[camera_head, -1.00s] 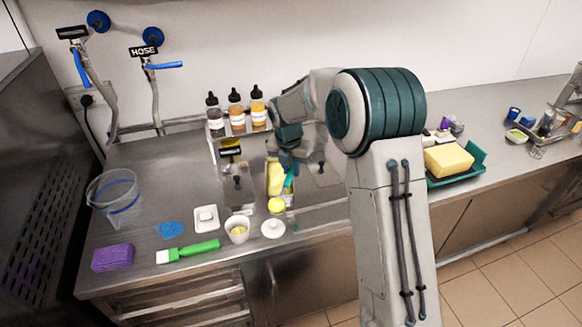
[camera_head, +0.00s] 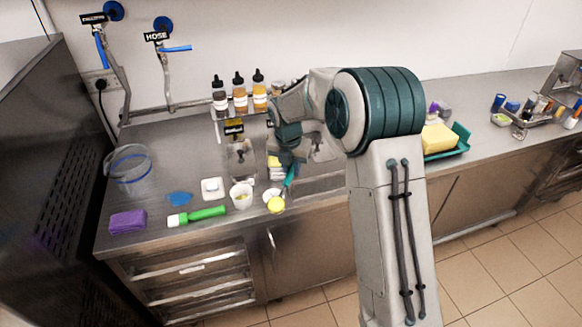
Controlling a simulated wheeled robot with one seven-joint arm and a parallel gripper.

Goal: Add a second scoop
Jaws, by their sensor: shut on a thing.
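My gripper (camera_head: 286,172) is shut on a teal-handled tool, the scoop (camera_head: 290,180), largely hidden by the gripper. A round yellow ball (camera_head: 277,205) shows at its lower end, in front of the counter's front edge in the picture; the contact between ball and scoop is too small to make out. A small white cup (camera_head: 241,202) with some yellow inside stands on the counter, left of the ball. A yellow-filled tub (camera_head: 273,161) is partly hidden behind my gripper.
A white lid or dish (camera_head: 267,195) is partly behind the ball. A green-handled brush (camera_head: 205,213), blue cloth (camera_head: 178,198), purple sponge (camera_head: 127,221) and clear jug (camera_head: 128,165) lie leftward. Bottles (camera_head: 239,95) stand behind. A teal tray (camera_head: 462,142) holds a yellow block.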

